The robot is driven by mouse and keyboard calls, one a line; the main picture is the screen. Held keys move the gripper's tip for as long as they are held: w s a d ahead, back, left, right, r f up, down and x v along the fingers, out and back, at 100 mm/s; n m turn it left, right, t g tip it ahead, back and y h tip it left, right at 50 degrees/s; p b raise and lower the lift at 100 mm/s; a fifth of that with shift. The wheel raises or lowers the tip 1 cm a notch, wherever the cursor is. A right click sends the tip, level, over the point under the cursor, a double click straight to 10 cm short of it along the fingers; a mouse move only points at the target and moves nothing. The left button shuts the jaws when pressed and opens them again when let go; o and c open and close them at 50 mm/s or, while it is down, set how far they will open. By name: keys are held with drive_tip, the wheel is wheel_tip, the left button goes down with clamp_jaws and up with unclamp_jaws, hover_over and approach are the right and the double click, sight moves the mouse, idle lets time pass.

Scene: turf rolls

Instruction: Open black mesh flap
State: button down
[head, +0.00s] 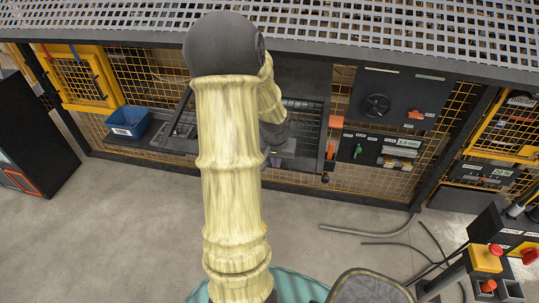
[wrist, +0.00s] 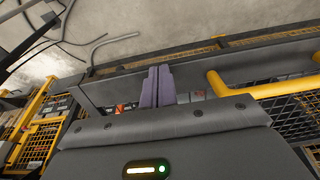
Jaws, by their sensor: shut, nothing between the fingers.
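The black mesh flap (head: 303,123) appears to be the dark, framed panel behind my arm in the head view; my arm hides much of it. In the wrist view a black mesh panel (wrist: 288,118) with a thick yellow bar (wrist: 262,90) lies to the right of my gripper; I cannot tell whether it is the same flap. My gripper (wrist: 157,88) shows two purple-grey fingers pressed together, with nothing between them. In the head view my gripper is mostly hidden behind my arm, in front of the dark panel. I cannot tell whether the fingers touch anything.
A dark board with a handwheel (head: 376,106) is at the right. Yellow mesh guards (head: 82,75) line the machine. Grey hoses (head: 365,232) lie on the floor. A control box with red buttons (head: 487,258) stands front right.

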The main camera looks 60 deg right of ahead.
drive_tip(key=shift+a+b+x, duration=0.2)
drive_tip(key=shift+b+x, duration=1.45)
drive_tip(key=shift+x, duration=0.1)
drive_tip(key=shift+r, duration=0.1)
drive_tip(key=a+p+v, duration=0.1)
drive_tip(key=p+v, duration=0.2)
drive_tip(key=v, duration=1)
drive_tip(key=shift+s+a+r+p, duration=0.2)
drive_tip(key=shift+s+a+p, duration=0.1)
drive_tip(key=shift+p, duration=0.05)
drive_tip(key=shift+w, duration=0.2)
